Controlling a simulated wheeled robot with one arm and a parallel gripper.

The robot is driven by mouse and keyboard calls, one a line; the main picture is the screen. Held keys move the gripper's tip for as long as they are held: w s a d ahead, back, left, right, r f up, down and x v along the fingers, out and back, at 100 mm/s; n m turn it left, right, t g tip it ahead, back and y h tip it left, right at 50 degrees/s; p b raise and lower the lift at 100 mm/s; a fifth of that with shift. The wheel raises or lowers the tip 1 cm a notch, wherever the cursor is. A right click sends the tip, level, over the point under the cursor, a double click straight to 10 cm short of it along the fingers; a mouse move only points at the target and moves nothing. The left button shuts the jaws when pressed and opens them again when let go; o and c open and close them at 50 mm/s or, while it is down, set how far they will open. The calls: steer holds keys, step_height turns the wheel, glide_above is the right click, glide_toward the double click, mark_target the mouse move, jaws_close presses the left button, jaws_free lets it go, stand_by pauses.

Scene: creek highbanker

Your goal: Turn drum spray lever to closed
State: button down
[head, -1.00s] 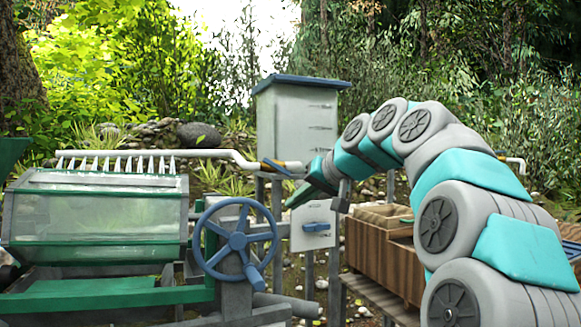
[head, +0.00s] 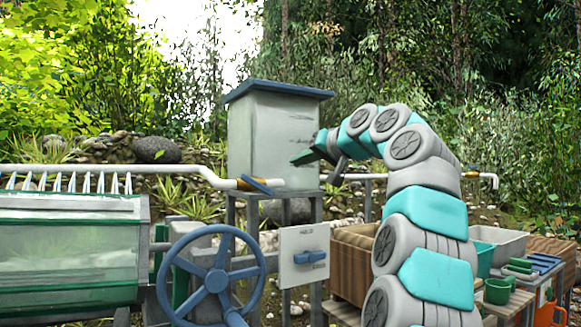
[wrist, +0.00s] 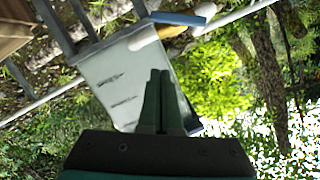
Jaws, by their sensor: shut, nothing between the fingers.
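The white spray pipe (head: 190,171) runs above the drum (head: 65,250) and carries a brass valve (head: 238,184) near its right end. The blue spray lever (head: 262,186) sits on this valve, slanting down to the right in the head view. In the wrist view the lever (wrist: 180,19) shows at the top, beside the brass valve. My gripper (head: 297,159) is shut and empty, up and right of the lever, in front of the grey tank. Its dark green fingers (wrist: 160,73) are together in the wrist view, apart from the lever.
The grey tank (head: 268,130) with a blue lid stands behind the valve. A blue handwheel (head: 217,280) and a white panel with a blue handle (head: 305,258) are below. Wooden boxes and green tubs (head: 497,291) stand at right.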

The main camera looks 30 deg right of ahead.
mark_target(257, 185)
steer(key=shift+w+a+f+b, duration=0.1)
steer(key=shift+w+a+f, duration=0.45)
steer(key=shift+w+f, duration=0.55)
steer(key=shift+w+a+f+b, duration=0.15)
steer(key=shift+w+a+f, duration=0.5)
steer(key=shift+w, duration=0.85)
steer(key=shift+w+a+f+b, duration=0.1)
steer(key=shift+w+a+f, duration=0.4)
steer(key=shift+w+f, duration=0.6)
steer(key=shift+w+r, duration=0.2)
steer(key=shift+r, duration=0.05)
